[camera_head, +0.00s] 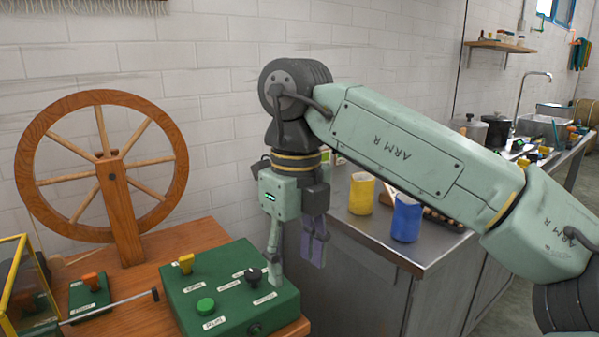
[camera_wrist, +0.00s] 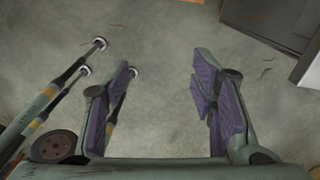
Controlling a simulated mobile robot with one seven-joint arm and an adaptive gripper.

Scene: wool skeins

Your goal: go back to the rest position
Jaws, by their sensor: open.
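My gripper (camera_head: 293,250) hangs pointing down in the head view, in front of the green control box (camera_head: 231,291) near its back right corner. In the wrist view my gripper (camera_wrist: 163,105) shows its two purple-padded fingers spread apart. Nothing is between them but bare grey floor (camera_wrist: 180,50). From the head view I cannot tell whether a finger touches the box or only overlaps it.
A wooden spinning wheel (camera_head: 110,195) stands at left on the wooden table (camera_head: 190,236). A metal bench (camera_head: 440,251) at right holds a yellow container (camera_head: 362,194) and a blue container (camera_head: 406,218). A thin rod (camera_head: 110,305) lies left of the box.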

